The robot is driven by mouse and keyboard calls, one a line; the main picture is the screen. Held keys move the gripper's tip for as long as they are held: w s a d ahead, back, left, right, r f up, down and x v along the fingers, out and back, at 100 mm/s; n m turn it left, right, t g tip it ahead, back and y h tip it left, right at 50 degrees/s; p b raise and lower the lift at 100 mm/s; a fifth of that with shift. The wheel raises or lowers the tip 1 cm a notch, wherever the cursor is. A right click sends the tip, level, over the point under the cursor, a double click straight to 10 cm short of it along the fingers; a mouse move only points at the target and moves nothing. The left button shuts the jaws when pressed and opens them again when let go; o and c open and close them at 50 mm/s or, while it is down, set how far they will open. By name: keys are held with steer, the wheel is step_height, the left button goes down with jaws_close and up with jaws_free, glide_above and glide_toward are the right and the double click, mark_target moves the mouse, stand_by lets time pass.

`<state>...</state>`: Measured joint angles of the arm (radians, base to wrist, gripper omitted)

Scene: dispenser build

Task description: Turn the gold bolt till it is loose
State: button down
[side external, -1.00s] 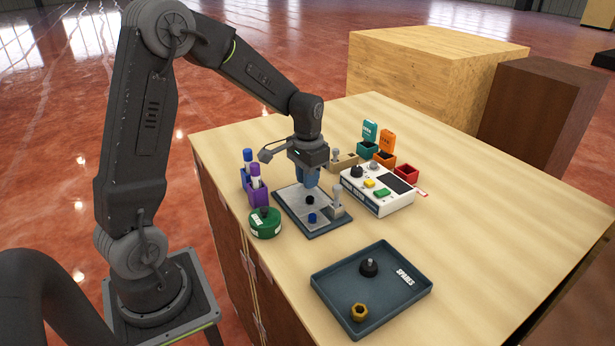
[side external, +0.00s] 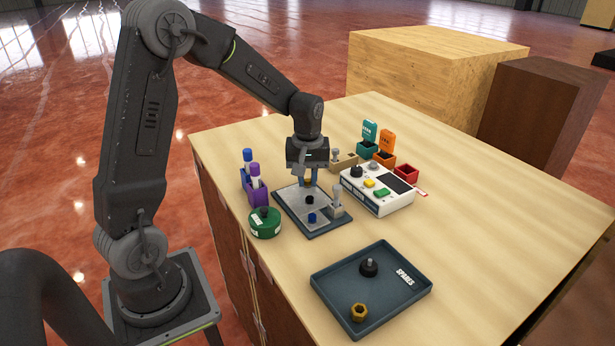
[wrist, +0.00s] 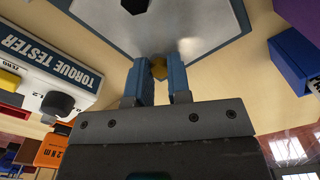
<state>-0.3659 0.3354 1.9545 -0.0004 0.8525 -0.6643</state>
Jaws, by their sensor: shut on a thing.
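The gold bolt (wrist: 159,69) shows in the wrist view between my fingertips, at the edge of a grey metal plate with a dark border (wrist: 190,22). My gripper (wrist: 160,82) is shut on the bolt, with one blue finger on each side. In the side external view my gripper (side external: 309,182) points down at the far edge of the same plate (side external: 287,201).
On the plate are a black part (side external: 309,200), a blue part (side external: 312,217) and a grey-topped post (side external: 336,198). The white torque tester (side external: 366,196) stands close on the right. A purple holder (side external: 258,195) and green tin (side external: 265,222) are left. A spares tray (side external: 330,285) is in front.

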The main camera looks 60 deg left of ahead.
mark_target(308, 181)
steer(key=n, duration=0.5)
steer(key=shift+n, duration=0.3)
steer(key=n, duration=0.5)
steer(key=shift+n, duration=0.4)
steer(key=shift+a, duration=0.1)
steer(key=c, duration=1.1)
jaws_free()
steer(key=shift+o, duration=0.2)
steer(key=shift+r, duration=0.15)
step_height(308, 181, up, 14)
steer(key=shift+f, duration=0.2)
